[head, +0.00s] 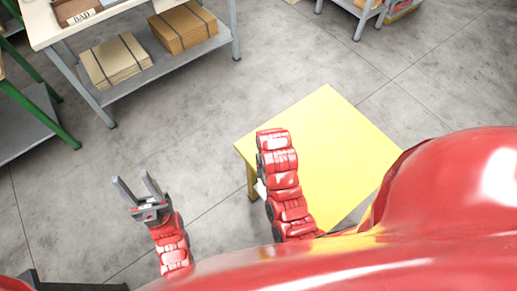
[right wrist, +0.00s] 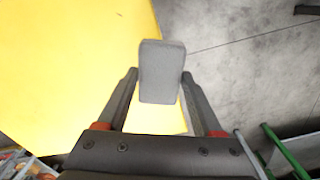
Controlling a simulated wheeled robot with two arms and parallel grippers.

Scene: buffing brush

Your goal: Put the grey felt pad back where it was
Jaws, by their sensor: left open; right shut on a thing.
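The grey felt pad (right wrist: 162,70) is a small rounded block in the right wrist view, between the two fingers of my right gripper (right wrist: 160,78). That gripper is shut on it, and its upper part sticks out past the fingertips. The pad overlaps the edge of the yellow table (right wrist: 60,70) in this view; its height above it is hard to tell. In the head view my right arm covers part of the table (head: 335,140), and the pad and right gripper do not show. My left gripper (head: 133,178) is open and empty over the floor, left of the table.
A workbench (head: 105,16) with a grey lower shelf (head: 165,58) holding cardboard stacks (head: 115,60) stands at the upper left. A green-framed rack (head: 40,117) is at the left edge. The visible tabletop is bare. Grey floor lies open around the table.

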